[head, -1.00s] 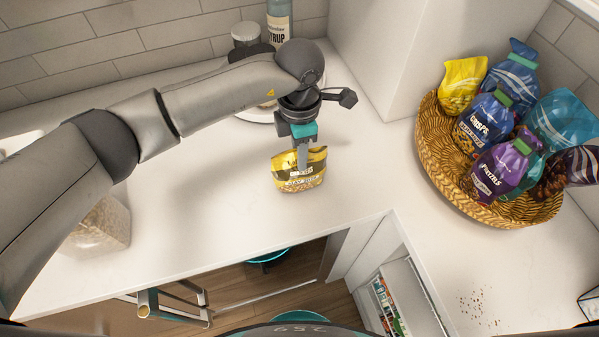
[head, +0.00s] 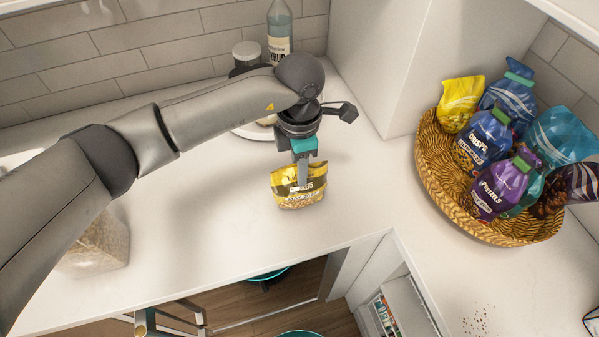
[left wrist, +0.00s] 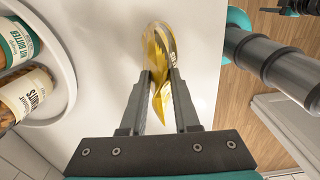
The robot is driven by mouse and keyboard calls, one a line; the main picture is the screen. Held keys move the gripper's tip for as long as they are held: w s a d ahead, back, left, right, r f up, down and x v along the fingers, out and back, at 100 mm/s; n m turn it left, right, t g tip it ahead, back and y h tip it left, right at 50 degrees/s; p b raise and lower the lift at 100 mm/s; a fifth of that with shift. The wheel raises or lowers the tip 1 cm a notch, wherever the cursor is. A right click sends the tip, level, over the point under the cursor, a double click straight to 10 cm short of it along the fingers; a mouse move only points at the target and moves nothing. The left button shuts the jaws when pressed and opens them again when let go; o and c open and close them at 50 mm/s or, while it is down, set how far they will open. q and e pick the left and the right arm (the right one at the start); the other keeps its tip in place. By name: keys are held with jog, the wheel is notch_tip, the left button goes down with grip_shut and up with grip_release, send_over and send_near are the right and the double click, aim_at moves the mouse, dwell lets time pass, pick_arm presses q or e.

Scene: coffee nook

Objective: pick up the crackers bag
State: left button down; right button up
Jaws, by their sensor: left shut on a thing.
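The crackers bag (head: 299,190) is yellow and black with printed lettering, on or just above the white counter in the head view. My left gripper (head: 304,180) points down at it and is shut on its top part. In the left wrist view the bag (left wrist: 160,75) is pinched between the two dark fingers of the left gripper (left wrist: 159,80). I cannot tell whether its bottom touches the counter.
A wicker basket (head: 455,205) of several snack bags stands at the right. A syrup bottle (head: 279,35) and dark jar (head: 246,56) stand behind my left arm. A clear container (head: 98,245) is at the left. The counter's front edge lies close below the bag.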

pick_arm(q)
notch_tip(320, 180, up, 19)
jog(key=b, duration=0.1)
jog(key=shift+f, duration=0.1)
dwell(0.3)
